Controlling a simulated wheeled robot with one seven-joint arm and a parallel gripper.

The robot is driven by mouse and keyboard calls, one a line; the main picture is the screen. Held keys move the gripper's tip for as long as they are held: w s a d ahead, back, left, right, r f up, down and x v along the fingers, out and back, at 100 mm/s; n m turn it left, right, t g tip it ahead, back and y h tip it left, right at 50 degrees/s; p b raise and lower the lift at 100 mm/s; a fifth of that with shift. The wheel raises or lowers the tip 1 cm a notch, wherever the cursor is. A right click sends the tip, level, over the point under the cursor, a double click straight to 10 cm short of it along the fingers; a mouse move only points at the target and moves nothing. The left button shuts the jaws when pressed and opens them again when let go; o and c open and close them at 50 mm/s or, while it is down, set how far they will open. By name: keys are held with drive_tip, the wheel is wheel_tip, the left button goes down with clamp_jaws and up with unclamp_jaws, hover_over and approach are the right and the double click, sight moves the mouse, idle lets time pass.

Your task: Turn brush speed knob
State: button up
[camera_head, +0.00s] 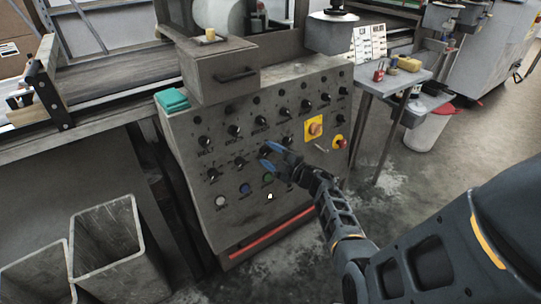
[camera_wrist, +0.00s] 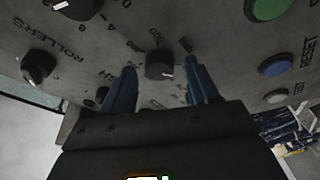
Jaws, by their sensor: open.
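A grey control panel (camera_head: 220,155) carries rows of black knobs with white pointer marks and small labels. My gripper (camera_head: 270,153) is at the lower knob row, coming from the lower right. In the wrist view my gripper (camera_wrist: 160,72) is open, with one blue finger on each side of a black knob (camera_wrist: 159,66). The knob sits between the fingertips, with a visible gap on both sides. Its white mark points right in that view. The label by this knob is partly hidden and I cannot read it. Another knob (camera_wrist: 38,67) labelled ROLLERS is to the left.
A green button (camera_wrist: 268,8) and a blue button (camera_wrist: 277,66) marked RESET are right of the fingers. A yellow-backed switch (camera_head: 314,128) and red emergency button (camera_head: 340,142) are on the panel's right. A side table (camera_head: 395,80) stands right.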

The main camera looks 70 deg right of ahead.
drive_tip(key=v, duration=0.7)
drive_tip(key=shift+s+p, duration=0.3)
drive_tip(key=shift+s, duration=0.1)
drive_tip(key=shift+a, duration=0.1)
drive_tip(key=s+a+r+m+t+y+p, duration=0.1)
drive_tip(key=s+a+r, duration=0.2)
drive_tip(key=a, duration=0.9)
drive_tip(key=s+a+r+m+y+p, duration=0.1)
drive_tip(key=s+a+r, duration=0.2)
drive_tip(key=a, duration=0.8)
drive_tip(key=s+a+r+m+g+y+p, duration=0.2)
drive_tip(key=s+a+r+m, duration=0.4)
drive_tip(key=s+a+r, duration=0.8)
drive_tip(key=a+r+g+y, duration=0.1)
drive_tip(key=a+r+y, duration=0.1)
drive_tip(key=a, duration=0.2)
drive_tip(key=shift+s, duration=0.4)
